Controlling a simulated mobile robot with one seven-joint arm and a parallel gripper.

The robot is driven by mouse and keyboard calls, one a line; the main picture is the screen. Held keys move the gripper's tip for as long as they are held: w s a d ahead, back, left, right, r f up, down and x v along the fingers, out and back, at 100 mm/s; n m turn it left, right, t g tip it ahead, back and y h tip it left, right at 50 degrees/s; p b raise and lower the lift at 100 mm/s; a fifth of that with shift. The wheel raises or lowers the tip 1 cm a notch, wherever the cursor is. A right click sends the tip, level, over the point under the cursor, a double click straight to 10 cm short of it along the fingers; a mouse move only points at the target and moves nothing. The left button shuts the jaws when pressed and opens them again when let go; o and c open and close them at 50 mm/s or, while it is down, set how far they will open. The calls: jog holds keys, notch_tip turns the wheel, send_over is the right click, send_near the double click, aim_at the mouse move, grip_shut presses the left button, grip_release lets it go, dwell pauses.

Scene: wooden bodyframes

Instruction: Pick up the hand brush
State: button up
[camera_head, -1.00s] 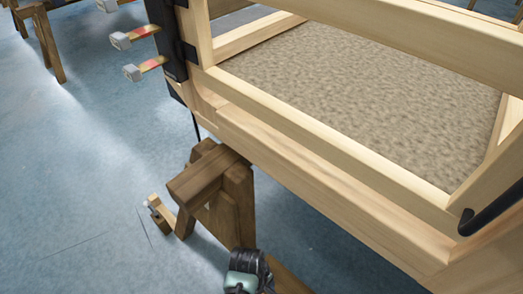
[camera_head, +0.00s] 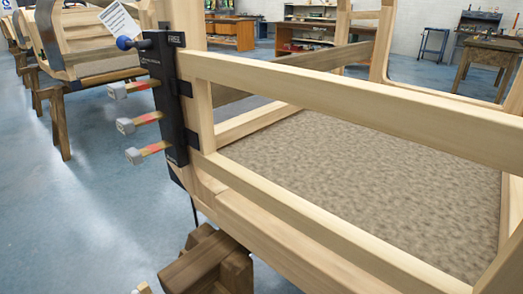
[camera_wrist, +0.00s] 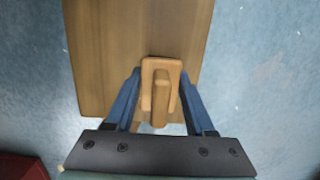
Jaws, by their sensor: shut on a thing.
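In the wrist view my gripper (camera_wrist: 160,78) has its two blue fingers shut on a light wooden piece with a U-shaped outline and a bar down its middle, apparently the hand brush (camera_wrist: 147,80). Its bristles cannot be made out. A broad brown wooden board (camera_wrist: 100,45) lies behind it; whether the two touch cannot be told. In the head view my gripper is not seen. A small light wooden piece with a pale end (camera_head: 143,288) shows at the bottom edge, mostly cut off; it may be the same brush.
A dark wooden trestle (camera_head: 207,262) stands under a pale wooden bodyframe (camera_head: 330,215) with a speckled floor panel (camera_head: 370,180). Blue floor (camera_head: 80,225) is clear at left. Workbenches stand at the back.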

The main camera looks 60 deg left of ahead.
grip_shut()
notch_tip(320, 180, up, 10)
jog(key=p, duration=0.5)
jog(key=shift+p, duration=0.3)
